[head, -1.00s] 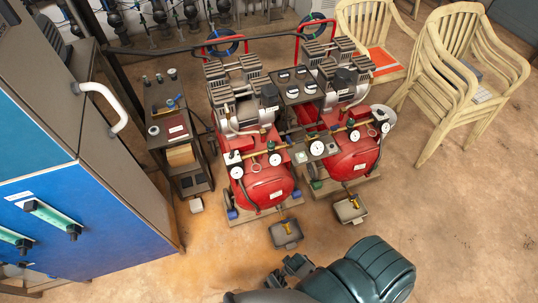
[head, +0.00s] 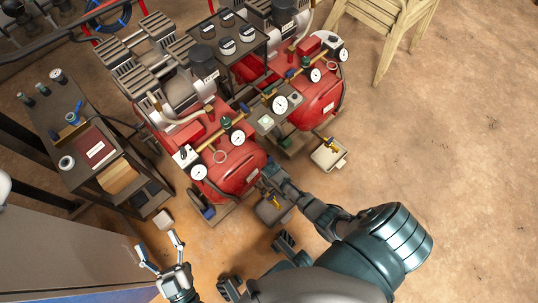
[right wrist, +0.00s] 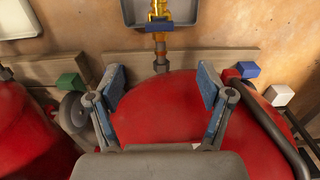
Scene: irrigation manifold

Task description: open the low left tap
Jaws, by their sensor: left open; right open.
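In the head view the right gripper (head: 275,175) is beside the tank's lower end and partly covers the tap area. My left gripper (head: 159,243) is open and empty at lower left, away from the tap.
The right compressor's tank (head: 318,100) has its own yellow tap (head: 330,143) and tray (head: 325,158). A dark cart (head: 65,125) stands at left. A cabinet (head: 60,260) fills the lower left. The right floor is clear.

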